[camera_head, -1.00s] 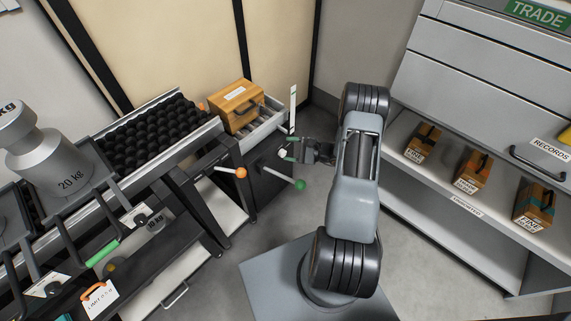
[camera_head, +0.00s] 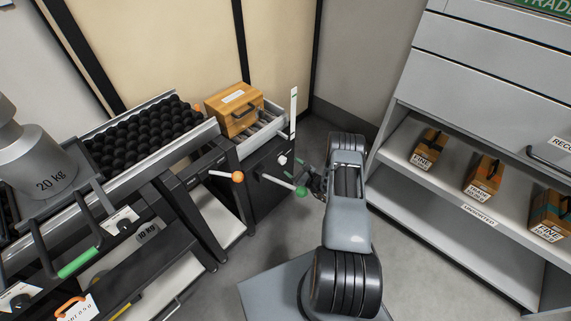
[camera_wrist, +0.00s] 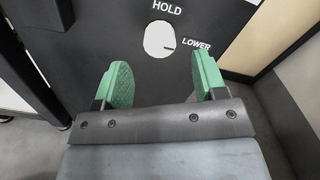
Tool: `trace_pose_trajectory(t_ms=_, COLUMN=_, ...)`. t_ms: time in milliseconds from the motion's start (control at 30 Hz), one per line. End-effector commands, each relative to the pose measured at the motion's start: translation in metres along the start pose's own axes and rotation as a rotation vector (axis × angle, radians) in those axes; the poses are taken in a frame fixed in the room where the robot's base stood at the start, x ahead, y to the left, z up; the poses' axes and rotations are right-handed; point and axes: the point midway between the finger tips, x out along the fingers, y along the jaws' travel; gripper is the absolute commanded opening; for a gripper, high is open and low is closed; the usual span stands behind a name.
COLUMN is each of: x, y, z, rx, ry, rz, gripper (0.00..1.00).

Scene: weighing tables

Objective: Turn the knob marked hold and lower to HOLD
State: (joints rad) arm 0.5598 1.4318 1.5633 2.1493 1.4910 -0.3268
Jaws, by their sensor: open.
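The white round knob (camera_wrist: 158,38) is on a dark panel in the wrist view. HOLD is printed above it and LOWER to its right. Its dark pointer line points right, towards LOWER. The knob also shows small in the head view (camera_head: 283,160), on the front of the dark cabinet. My gripper (camera_wrist: 164,78) is open, with its two green fingers apart and nothing between them. In the wrist view the fingertips lie below the knob, one to each side, and do not touch it. In the head view my gripper (camera_head: 317,178) is right of and below the knob.
A green-tipped lever (camera_head: 300,190) sticks out close to my gripper, and an orange-tipped lever (camera_head: 238,176) stands left of it. A wooden case (camera_head: 234,108) sits on rollers above the panel. Shelves (camera_head: 410,150) with small boxes stand to the right.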

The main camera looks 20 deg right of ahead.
Motion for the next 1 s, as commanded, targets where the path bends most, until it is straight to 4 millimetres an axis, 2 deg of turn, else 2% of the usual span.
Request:
trace_pose_trajectory(t_ms=100, x=0.020, y=0.001, z=-0.001, rx=-0.001, ry=-0.002, rz=0.003, gripper=0.65)
trace_pose_trajectory(t_ms=300, x=0.041, y=0.001, z=-0.001, rx=0.000, ry=0.000, rz=0.002, gripper=0.65)
trace_pose_trajectory(t_ms=500, x=0.049, y=0.001, z=0.000, rx=0.000, ry=-0.001, rz=0.001, gripper=0.65)
trace_pose_trajectory(t_ms=767, x=0.050, y=0.000, z=0.000, rx=0.000, ry=0.000, rz=0.001, gripper=0.65)
trace_pose_trajectory(t_ms=1000, x=0.049, y=0.000, z=0.000, rx=0.000, ry=0.000, rz=0.001, gripper=0.44)
